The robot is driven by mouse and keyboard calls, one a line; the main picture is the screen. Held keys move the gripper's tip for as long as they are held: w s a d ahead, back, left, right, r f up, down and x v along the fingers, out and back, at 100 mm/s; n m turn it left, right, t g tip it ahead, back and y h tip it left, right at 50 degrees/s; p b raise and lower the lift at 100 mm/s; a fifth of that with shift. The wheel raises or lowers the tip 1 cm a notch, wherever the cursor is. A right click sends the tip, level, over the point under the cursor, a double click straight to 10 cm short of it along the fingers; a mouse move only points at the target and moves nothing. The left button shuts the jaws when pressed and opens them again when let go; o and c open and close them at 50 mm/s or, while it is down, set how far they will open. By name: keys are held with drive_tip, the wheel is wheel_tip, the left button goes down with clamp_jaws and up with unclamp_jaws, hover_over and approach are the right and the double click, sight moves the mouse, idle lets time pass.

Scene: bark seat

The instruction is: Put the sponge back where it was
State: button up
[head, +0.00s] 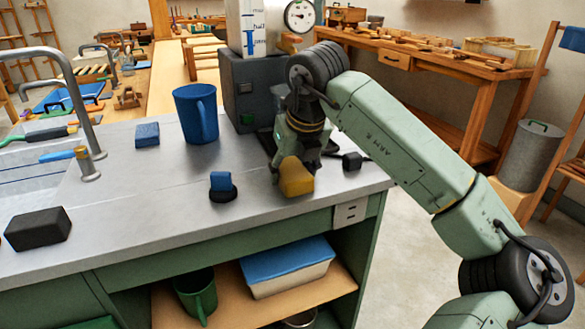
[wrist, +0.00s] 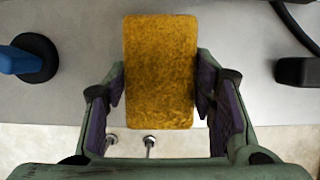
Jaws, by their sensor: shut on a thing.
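The sponge (head: 297,177) is a yellow-brown block near the front right edge of the grey counter (head: 260,205). My gripper (head: 296,160) is above it, pointing down, and is shut on it. In the wrist view the sponge (wrist: 160,70) sits between my two fingers (wrist: 160,95), with a finger against each long side. Whether the sponge touches the counter or is slightly above it, I cannot tell.
A blue-handled black knob (head: 222,187) stands left of the sponge. A small black block (head: 352,161) with a cable lies to the right. A blue mug (head: 197,113), a blue block (head: 147,135), a dark block (head: 38,229) and a sink faucet (head: 85,150) are further left. A dark machine (head: 249,85) stands behind.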

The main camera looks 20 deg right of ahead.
drive_tip(key=shift+f, duration=0.2)
drive_tip(key=o, duration=1)
drive_tip(key=shift+r, duration=0.2)
drive_tip(key=shift+r, duration=0.25)
drive_tip(key=v, duration=1.1)
drive_tip(key=shift+s+r, duration=0.25)
